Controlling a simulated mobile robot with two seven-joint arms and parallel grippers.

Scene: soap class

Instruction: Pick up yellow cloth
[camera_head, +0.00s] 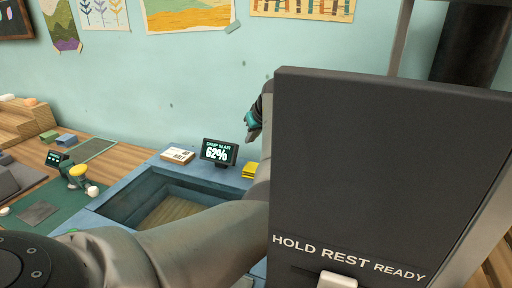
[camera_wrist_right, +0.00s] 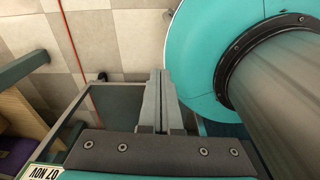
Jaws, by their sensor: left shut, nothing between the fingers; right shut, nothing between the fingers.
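The yellow cloth (camera_head: 249,170) is a small folded stack on the blue bench top, right of a small display. My left arm crosses the head view from the lower left and bends upward just right of the cloth. My left gripper (camera_head: 252,134) is above the cloth, apart from it, shut and empty; the black panel hides part of that arm. My right gripper (camera_wrist_right: 158,98) shows only in the right wrist view. Its fingers are together with nothing between them, and no cloth is visible there.
A large black panel (camera_head: 385,170) marked HOLD REST READY blocks the right side. Left of the cloth are the display (camera_head: 219,152), a small labelled block (camera_head: 178,156) and an open blue basin (camera_head: 120,205). A green mat (camera_head: 60,215) holds small items. Tiled floor (camera_wrist_right: 110,35) shows below my right wrist.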

